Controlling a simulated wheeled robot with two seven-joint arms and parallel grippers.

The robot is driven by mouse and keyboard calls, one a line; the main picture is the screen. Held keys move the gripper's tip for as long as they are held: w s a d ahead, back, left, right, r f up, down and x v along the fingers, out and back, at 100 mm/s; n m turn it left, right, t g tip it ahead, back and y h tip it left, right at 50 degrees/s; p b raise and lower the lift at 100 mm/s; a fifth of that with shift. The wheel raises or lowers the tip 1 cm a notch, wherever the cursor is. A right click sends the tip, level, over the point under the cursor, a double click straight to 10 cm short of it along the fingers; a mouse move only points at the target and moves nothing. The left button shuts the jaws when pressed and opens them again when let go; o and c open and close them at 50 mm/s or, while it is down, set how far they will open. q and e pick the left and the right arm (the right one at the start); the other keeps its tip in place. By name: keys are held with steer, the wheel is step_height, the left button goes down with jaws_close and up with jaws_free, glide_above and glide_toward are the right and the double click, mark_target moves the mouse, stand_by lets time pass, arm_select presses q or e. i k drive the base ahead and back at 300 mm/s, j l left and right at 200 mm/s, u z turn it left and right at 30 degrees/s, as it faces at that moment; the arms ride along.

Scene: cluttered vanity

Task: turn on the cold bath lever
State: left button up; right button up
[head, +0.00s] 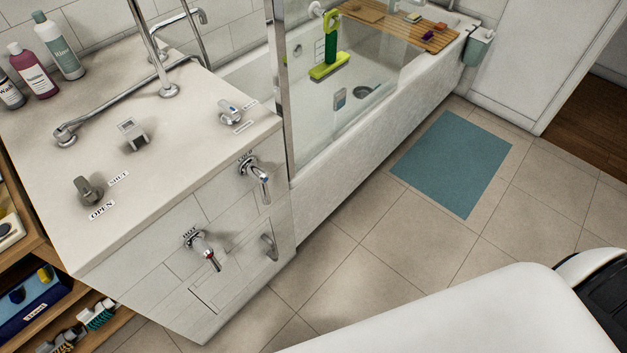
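The cold lever (257,179) is a chrome handle on the tiled front face of the counter unit, near its right corner. A small label that seems to read COLD is above it. Its handle points down and slightly right. The hot lever (203,248), labelled HOT and with a red mark, sits lower and to the left on the same face, its handle also pointing down and right. The bathtub (345,185) is behind a glass screen to the right. Neither of my grippers is in view, and nothing covers the cold lever.
A metal pull handle (269,247) is on the front face below the cold lever. The counter top (185,150) carries knobs, pipes and bottles (60,50). Open shelves (35,300) stand at lower left. A blue mat (452,163) lies on otherwise clear floor tiles.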

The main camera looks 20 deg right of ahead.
mark_target(257, 172)
steer(key=z, duration=0.25)
steer(key=i+l+u, duration=0.15)
steer(key=l, duration=0.2)
steer(key=i+l+u, duration=0.2)
steer(key=l, duration=0.2)
steer(key=i+l+u, duration=0.15)
steer(key=l, duration=0.2)
steer(key=i+l+u, duration=0.15)
steer(key=l, duration=0.3)
